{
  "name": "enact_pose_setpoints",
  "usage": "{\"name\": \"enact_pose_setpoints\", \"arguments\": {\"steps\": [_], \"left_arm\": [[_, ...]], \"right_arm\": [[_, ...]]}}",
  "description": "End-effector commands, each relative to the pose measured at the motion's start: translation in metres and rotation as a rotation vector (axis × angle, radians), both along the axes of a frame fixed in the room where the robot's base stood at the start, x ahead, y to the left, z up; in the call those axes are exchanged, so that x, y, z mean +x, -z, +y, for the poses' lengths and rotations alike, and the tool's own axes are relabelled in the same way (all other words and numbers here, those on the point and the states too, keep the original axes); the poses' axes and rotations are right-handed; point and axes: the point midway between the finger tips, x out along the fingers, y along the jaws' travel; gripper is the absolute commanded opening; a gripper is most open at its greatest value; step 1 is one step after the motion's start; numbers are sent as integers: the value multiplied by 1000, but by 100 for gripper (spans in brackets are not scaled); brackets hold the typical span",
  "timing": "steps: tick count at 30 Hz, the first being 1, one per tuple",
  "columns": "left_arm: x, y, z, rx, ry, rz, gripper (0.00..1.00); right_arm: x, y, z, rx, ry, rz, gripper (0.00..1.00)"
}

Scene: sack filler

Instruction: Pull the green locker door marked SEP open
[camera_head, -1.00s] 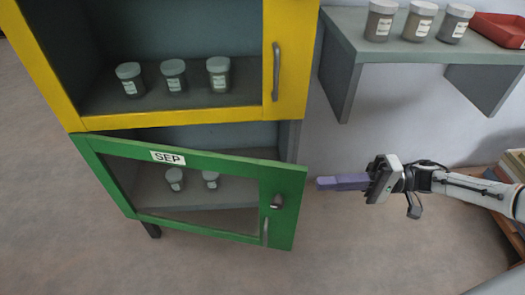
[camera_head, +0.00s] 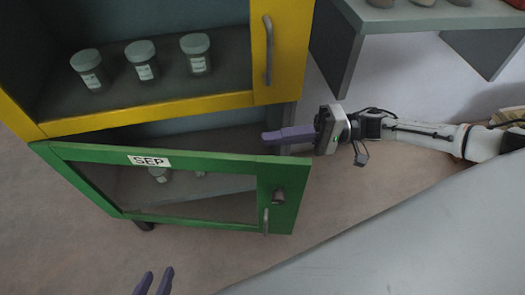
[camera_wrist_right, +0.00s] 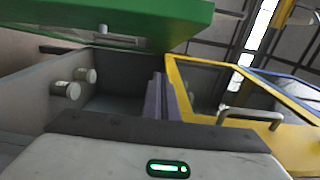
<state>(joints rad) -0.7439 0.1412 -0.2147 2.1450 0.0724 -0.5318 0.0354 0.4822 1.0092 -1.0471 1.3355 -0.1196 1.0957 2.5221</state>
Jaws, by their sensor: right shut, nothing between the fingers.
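The green locker door marked SEP (camera_head: 190,160) stands ajar, its right side swung out from the lower locker. It has a handle (camera_head: 266,222) and a latch knob (camera_head: 279,196) near its right edge. In the right wrist view the green door (camera_wrist_right: 130,18) spans the top. My right gripper (camera_head: 268,137) is shut and empty, its purple fingers pointing left behind the door's top right corner, at the gap. Its fingers also show in the wrist view (camera_wrist_right: 162,100), in front of the locker opening; contact cannot be told. My left gripper (camera_head: 154,283) shows only two separated fingertips at the bottom edge.
The yellow-framed locker (camera_head: 160,114) above holds several jars and has its own handle (camera_head: 267,50). Jars (camera_head: 159,174) stand inside the green locker. A grey wall shelf (camera_head: 425,18) is at upper right. A large pale surface fills the lower right.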

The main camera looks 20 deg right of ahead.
Motion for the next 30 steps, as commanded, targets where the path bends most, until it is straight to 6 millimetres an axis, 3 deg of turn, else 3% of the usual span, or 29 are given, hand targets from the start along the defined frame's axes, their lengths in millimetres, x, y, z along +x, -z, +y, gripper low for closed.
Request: {"name": "enact_pose_setpoints", "arguments": {"steps": [4,7,12,30], "left_arm": [[0,2,0,-3,-1,-1,31],[0,0,0,-3,-1,-1,31],[0,0,0,-2,-1,0,31],[0,-5,0,2,1,0,31]], "right_arm": [[8,0,31,3,-3,-2,0],[-11,0,36,0,-3,4,0],[-24,0,44,0,-1,2,0],[-29,-1,55,1,4,2,0]]}}
